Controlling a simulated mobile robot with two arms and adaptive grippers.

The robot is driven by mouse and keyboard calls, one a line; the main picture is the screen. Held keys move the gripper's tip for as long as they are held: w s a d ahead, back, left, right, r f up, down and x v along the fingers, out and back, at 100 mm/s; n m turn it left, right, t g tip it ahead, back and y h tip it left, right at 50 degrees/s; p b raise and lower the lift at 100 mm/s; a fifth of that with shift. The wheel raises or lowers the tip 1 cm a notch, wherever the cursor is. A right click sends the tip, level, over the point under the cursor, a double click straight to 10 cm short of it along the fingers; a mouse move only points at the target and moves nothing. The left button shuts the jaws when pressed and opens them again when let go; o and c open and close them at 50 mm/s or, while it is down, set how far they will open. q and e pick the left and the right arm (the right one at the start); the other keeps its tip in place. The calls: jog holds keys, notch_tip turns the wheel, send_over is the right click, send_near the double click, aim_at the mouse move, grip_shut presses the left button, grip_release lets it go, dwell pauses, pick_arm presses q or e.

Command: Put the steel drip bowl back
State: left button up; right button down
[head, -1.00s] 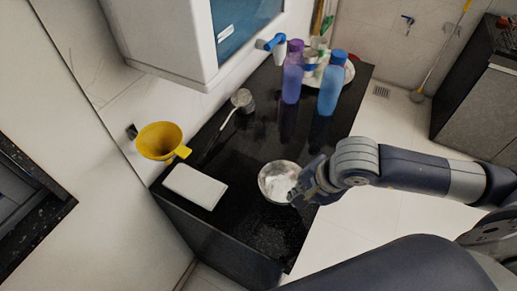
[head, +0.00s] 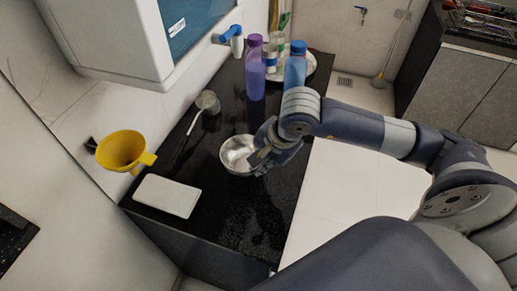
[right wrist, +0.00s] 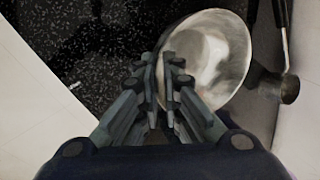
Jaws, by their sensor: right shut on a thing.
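The steel bowl (head: 236,154) is over the black counter, right of the white tray. My right gripper (head: 263,160) is at the bowl's right side. In the right wrist view the fingers (right wrist: 165,72) are shut on the near-left rim of the bowl (right wrist: 218,55), which looks tilted and empty. I cannot tell whether its base touches the counter. A white box-like dispenser (head: 140,40) with a blue panel is at the upper left, and a blue-handled tap (head: 232,38) sticks out beside it. My left gripper is not in view.
The black counter (head: 250,215) is bare in front of the bowl. A small metal cup with a long handle (head: 208,101) lies behind it. A purple bottle (head: 255,70) and a blue bottle (head: 295,66) stand further back. A yellow funnel (head: 122,150) and a white tray (head: 167,195) are left.

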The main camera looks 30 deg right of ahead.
jog(key=w+d, duration=0.1)
jog(key=w, duration=0.1)
jog(key=w+d+p, duration=0.1)
jog(key=w, duration=0.1)
jog(key=w+d, duration=0.1)
jog(key=w, duration=0.1)
jog(key=shift+w+f, duration=0.25)
jog(key=shift+f, duration=0.05)
jog(key=shift+f+p, duration=0.85)
jog(key=shift+f, duration=1.1)
jog(key=c, duration=1.8)
grip_release()
jog(key=shift+r, duration=0.25)
jog(key=b+v, duration=0.1)
jog(key=v, duration=1)
jog(key=shift+s+d+r+b, duration=0.1)
jog(key=shift+s+r+b, duration=0.05)
jog(key=shift+r+b, duration=0.2)
